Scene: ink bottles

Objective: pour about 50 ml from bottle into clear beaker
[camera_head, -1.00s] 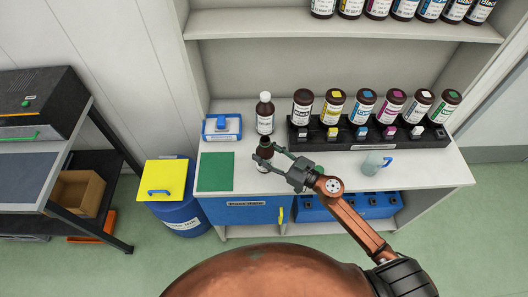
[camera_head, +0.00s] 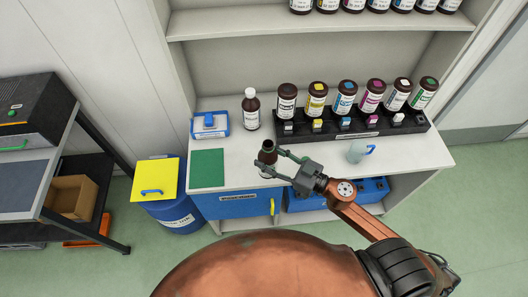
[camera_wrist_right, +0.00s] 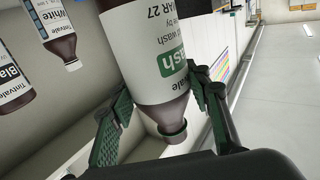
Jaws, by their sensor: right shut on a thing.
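My right gripper (camera_head: 270,161) is shut on a dark brown bottle (camera_head: 266,155). In the right wrist view the bottle (camera_wrist_right: 150,50) has a white label with a green band and large letters ending in "sh". Its neck shows no cap, and it sits between the two green finger pads. It looks roughly upright, over the front part of the counter. Its ink level cannot be seen. The clear beaker (camera_head: 354,153) has a blue handle and stands on the counter to the right of the gripper, apart from the bottle. My left gripper is not in view.
A white-capped brown bottle (camera_head: 251,110) stands behind the held one. A black rack (camera_head: 350,136) with several ink bottles runs along the back. A green mat (camera_head: 207,168) and a blue-framed device (camera_head: 210,125) lie left. Counter between gripper and beaker is clear.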

